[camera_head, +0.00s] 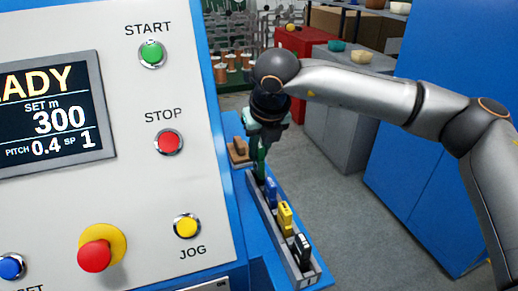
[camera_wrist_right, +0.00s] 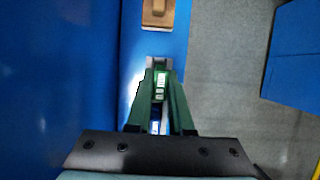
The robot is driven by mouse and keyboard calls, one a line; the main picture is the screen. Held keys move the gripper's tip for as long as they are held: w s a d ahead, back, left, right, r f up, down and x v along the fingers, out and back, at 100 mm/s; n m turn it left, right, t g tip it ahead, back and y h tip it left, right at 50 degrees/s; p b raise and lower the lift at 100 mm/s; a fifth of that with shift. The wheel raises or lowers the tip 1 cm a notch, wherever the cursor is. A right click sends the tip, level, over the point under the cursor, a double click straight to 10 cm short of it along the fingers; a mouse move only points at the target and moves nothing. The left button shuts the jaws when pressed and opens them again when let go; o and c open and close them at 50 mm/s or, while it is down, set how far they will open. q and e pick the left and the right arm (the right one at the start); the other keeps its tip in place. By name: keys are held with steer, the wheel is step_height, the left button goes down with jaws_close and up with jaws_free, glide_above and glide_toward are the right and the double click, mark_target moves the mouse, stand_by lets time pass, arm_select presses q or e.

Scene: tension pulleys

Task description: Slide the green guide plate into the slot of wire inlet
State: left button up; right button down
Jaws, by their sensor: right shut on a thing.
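My right gripper (camera_head: 261,165) reaches down over the far end of a grey rack on the blue ledge. In the right wrist view its green fingers (camera_wrist_right: 160,92) are shut on the green guide plate (camera_wrist_right: 160,84), which carries a small white label. The plate is at the far end of the rack; whether its lower end is still inside is hidden. I cannot make out the wire inlet or its slot for certain. My left gripper is not in view.
The grey rack (camera_head: 256,199) also holds a blue plate (camera_head: 270,191), a yellow plate (camera_head: 285,217) and a black plate (camera_head: 303,250). A brown block (camera_head: 240,149) sits just beyond it. The control panel (camera_head: 130,190) stands close on the left; open floor lies right.

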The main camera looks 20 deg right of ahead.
steer(key=shift+r, duration=0.45)
steer(key=shift+r, duration=0.1)
steer(key=shift+r+p, duration=0.8)
steer(key=shift+r, duration=1.1)
